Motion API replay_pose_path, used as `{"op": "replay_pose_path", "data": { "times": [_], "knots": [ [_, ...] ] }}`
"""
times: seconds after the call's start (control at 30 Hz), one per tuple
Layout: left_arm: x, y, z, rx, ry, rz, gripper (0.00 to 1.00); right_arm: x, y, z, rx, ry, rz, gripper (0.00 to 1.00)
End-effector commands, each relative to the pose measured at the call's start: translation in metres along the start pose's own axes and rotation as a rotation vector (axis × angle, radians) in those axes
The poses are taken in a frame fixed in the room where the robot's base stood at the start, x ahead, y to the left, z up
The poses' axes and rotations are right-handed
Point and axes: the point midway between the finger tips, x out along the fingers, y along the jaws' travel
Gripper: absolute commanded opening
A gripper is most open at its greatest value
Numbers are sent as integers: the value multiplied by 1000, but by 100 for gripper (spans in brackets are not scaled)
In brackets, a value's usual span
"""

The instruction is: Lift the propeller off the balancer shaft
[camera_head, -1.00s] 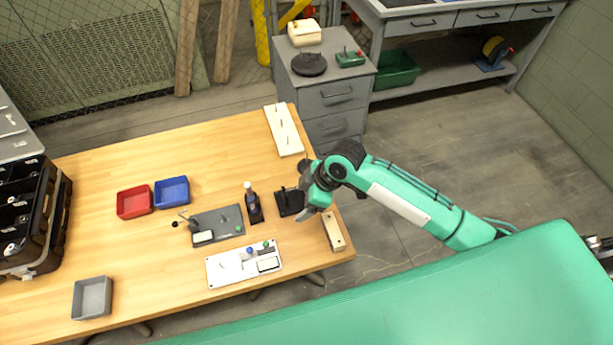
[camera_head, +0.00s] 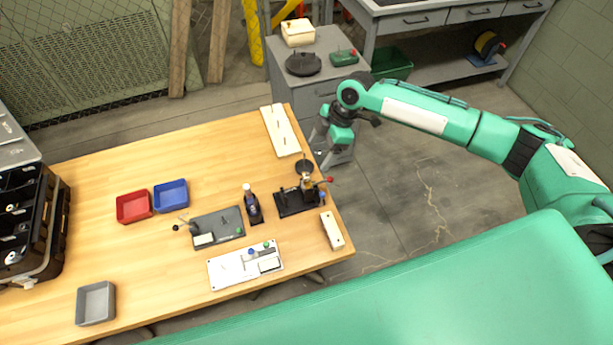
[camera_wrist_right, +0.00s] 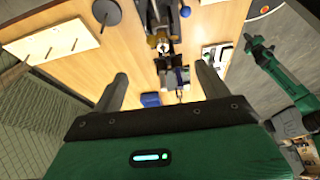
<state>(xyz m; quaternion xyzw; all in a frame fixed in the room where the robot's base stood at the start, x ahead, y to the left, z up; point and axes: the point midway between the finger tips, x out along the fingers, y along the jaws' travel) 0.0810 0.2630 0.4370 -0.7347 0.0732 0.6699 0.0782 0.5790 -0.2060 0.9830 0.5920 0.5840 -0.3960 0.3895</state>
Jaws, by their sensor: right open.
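A black stand (camera_head: 297,202) stands near the right end of the wooden table, with a small tan and metal assembly (camera_head: 306,184) on top and a red and a blue knob beside it. I take it for the balancer; the propeller on it is too small to make out clearly. The assembly also shows between my fingers in the right wrist view (camera_wrist_right: 161,43). My right gripper (camera_head: 327,152) is open and empty, above and behind the stand, apart from it. Its two spread fingers show in the right wrist view (camera_wrist_right: 162,74). My left gripper is not in view.
A dark bottle (camera_head: 253,207) and a grey fixture plate (camera_head: 228,219) stand left of the stand. A white pegged board (camera_head: 281,132) lies behind. A white panel (camera_head: 230,272) and a pale block (camera_head: 332,231) lie in front.

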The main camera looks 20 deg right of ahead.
Motion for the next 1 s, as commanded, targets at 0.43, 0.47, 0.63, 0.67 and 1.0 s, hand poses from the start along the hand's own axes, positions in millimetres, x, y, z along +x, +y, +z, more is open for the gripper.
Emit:
{"op": "replay_pose_path", "data": {
  "times": [0.43, 0.47, 0.63, 0.67, 1.0],
  "knots": [
    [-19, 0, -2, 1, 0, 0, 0, 51, -1, 0, 1, 0, 0, 77],
    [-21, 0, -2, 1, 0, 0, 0, 54, -2, 0, 1, -1, 0, 77],
    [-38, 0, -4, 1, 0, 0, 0, 73, -5, 1, 2, 0, -1, 77],
    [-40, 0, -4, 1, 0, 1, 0, 77, -5, 1, 1, -1, -1, 77],
    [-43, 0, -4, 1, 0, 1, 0, 101, -4, 4, 1, 0, 2, 77]
  ]
}}
